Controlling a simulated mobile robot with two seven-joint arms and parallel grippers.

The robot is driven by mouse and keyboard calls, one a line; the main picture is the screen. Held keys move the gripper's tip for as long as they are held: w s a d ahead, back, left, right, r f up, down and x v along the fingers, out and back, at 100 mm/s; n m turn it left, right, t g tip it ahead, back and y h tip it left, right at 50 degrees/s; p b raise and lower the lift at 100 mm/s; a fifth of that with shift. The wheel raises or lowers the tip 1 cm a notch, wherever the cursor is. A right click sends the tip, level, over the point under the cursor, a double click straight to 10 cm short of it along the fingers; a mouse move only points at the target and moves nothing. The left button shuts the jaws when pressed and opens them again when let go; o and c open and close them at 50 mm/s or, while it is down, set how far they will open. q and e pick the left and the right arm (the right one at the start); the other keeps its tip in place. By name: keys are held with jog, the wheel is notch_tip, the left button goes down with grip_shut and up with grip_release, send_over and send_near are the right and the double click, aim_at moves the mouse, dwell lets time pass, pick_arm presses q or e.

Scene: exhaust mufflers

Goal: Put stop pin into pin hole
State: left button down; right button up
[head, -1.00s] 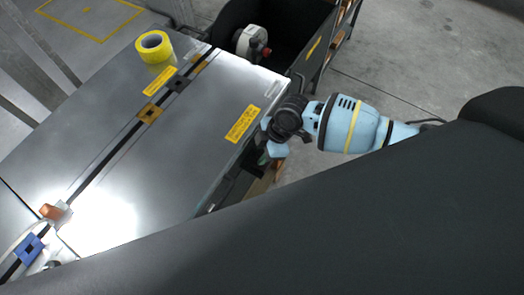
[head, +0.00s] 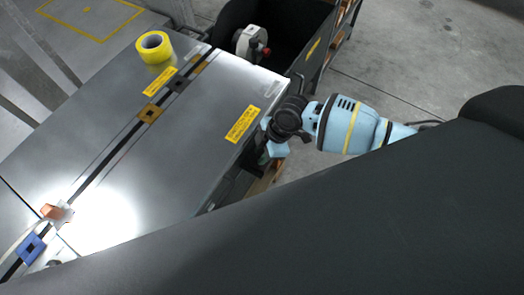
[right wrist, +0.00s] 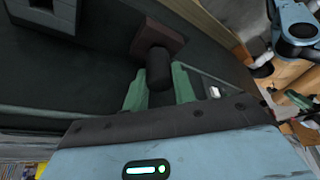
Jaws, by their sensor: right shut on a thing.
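My right gripper (head: 266,160) is beside the right edge of the metal table in the head view, with its fingers mostly hidden. In the right wrist view, its green fingers (right wrist: 160,90) are shut on a dark round pin (right wrist: 158,70), which I take for the stop pin. The pin's far end is at a brown block (right wrist: 156,38); I cannot tell whether it touches or enters it. I cannot make out the pin hole. My left gripper is not in view.
The metal table (head: 190,140) carries a yellow tape roll (head: 153,46), a slotted rail and an orange clip (head: 55,213). A black bin (head: 288,30) stands behind it. A grey floor (head: 420,60) lies to the right.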

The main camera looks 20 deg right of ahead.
aim_at(263, 152)
jog(key=shift+f+b, duration=0.3)
jog(key=shift+f, duration=0.15)
dwell(0.5)
jog(key=o, duration=1)
jog(key=p+v, duration=0.1)
jog(key=v, duration=0.5)
jog(key=shift+d+r, duration=0.1)
jog(key=shift+r, duration=0.2)
jog(key=shift+d+r, duration=0.25)
jog(key=shift+r, duration=0.35)
